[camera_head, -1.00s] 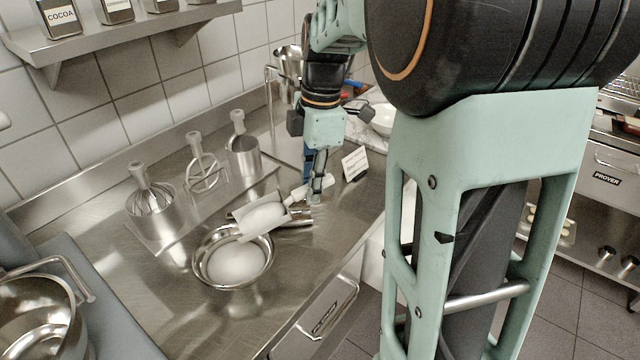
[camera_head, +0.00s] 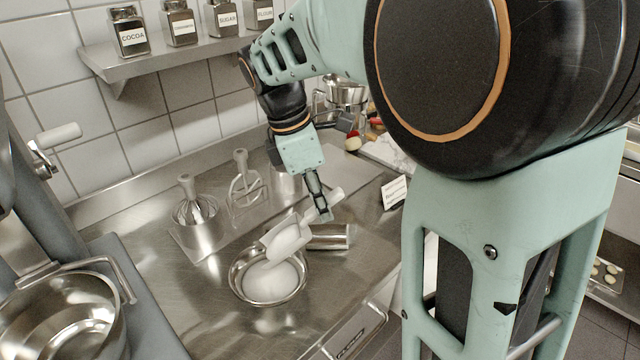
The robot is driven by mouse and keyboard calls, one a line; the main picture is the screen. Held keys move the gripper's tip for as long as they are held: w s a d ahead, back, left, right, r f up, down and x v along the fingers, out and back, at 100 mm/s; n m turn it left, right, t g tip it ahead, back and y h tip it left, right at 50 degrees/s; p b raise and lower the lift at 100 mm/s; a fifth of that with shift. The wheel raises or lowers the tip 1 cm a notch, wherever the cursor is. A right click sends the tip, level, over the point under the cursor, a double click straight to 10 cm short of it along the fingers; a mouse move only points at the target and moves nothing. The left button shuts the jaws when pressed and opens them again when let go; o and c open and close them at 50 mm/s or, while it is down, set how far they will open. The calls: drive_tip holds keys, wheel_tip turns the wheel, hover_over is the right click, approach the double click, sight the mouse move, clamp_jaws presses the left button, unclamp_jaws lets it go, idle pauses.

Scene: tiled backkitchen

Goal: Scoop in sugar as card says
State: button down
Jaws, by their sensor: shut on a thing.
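My gripper (camera_head: 322,205) is shut on the handle of a scoop (camera_head: 285,240). The scoop is heaped with white sugar and is tilted, its mouth over a steel bowl (camera_head: 236,270). White sugar (camera_head: 270,282) also lies in the bowl. I cannot tell whether the scoop touches the sugar in the bowl. A small white card (camera_head: 394,192) stands on the counter to the right; its writing is too small to read.
A mixer bowl (camera_head: 60,315) is at the lower left. Labelled jars (camera_head: 180,22) line the shelf (camera_head: 150,62). The counter front-left of the bowl is bare.

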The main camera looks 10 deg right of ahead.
drive_tip(key=shift+a+r+h+p, duration=0.4)
drive_tip(key=shift+a+h+p, duration=0.2)
drive_tip(key=shift+a, duration=0.25)
drive_tip(key=shift+a+r+h+p, duration=0.45)
drive_tip(key=shift+a+p, duration=0.3)
drive_tip(key=shift+a, duration=0.1)
drive_tip(key=shift+a+r+h+p, duration=0.4)
drive_tip(key=shift+a+h+p, duration=0.2)
drive_tip(key=shift+a, duration=0.25)
drive_tip(key=shift+s+a+r+h+p, duration=0.1)
drive_tip(key=shift+a+r+h+p, duration=0.1)
drive_tip(key=shift+a+h+p, duration=0.5)
drive_tip(key=shift+a+r+h+p, duration=0.2)
drive_tip(key=shift+a+h+p, duration=0.15)
drive_tip(key=shift+a+p, duration=0.45)
drive_tip(key=s+d+r+y+b, duration=0.1)
drive_tip(key=s+d+r+y, duration=0.2)
drive_tip(key=y, duration=0.9)
wheel_tip(320, 180, up, 4)
drive_tip(key=shift+s+d+y, duration=0.15)
drive_tip(key=shift+s+y, duration=0.15)
drive_tip(key=shift+s, duration=0.7)
